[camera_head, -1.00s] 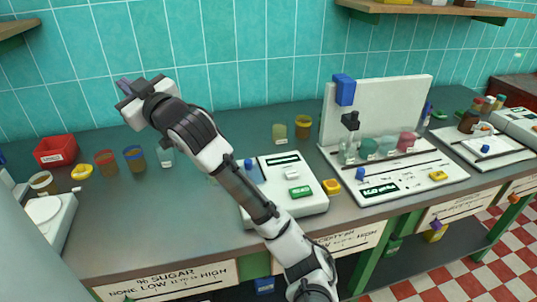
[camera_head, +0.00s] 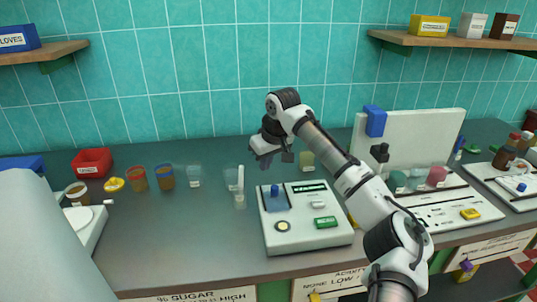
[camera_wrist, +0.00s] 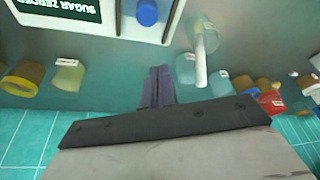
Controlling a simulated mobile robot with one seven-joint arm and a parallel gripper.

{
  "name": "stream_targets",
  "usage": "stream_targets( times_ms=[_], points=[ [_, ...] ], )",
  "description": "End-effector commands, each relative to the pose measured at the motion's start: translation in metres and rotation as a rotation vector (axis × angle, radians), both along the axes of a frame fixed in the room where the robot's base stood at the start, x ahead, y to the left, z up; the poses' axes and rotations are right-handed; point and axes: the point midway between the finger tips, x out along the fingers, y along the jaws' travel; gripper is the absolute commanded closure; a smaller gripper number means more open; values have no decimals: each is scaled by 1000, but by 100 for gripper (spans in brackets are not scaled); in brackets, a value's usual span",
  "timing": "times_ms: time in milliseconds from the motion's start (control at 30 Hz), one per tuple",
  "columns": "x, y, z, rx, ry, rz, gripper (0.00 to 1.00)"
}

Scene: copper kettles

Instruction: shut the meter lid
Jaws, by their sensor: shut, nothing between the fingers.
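The white sugar meter (camera_head: 322,238) sits on the bench with a dark display at its back and a green button. Its small grey-blue lid (camera_head: 274,203) carries a blue knob (camera_head: 274,190) and appears raised at the meter's back left. A round yellowish spot (camera_head: 283,226) shows uncovered in front of it. In the wrist view the blue knob (camera_wrist: 147,12) is at the top edge, beside the display reading "SUGAR ZERO…". My gripper (camera_head: 264,163) is above and behind the meter's back edge. Its dark fingers (camera_wrist: 157,88) are together and empty, apart from the lid.
A clear cup holding a white stick (camera_head: 240,190) stands just left of the meter. A yellow-green jar (camera_head: 306,160) is behind it. Several jars and a red bin (camera_head: 91,163) line the wall. A larger device with an upright white panel (camera_head: 428,138) is at right.

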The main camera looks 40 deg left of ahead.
Motion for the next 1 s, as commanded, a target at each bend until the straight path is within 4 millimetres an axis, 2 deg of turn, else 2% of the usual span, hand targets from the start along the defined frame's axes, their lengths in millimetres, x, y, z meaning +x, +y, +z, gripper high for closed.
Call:
stream_targets(
  times_ms=[233, 300, 500, 1000],
  points=[
    [4, 15, -47, -1, 1, -1, 100],
    [2, 2, -44, 1, -3, -1, 100],
    [-4, -17, -45, 2, -2, 1, 100],
    [-6, -23, -47, 2, -1, 1, 100]
  ],
)
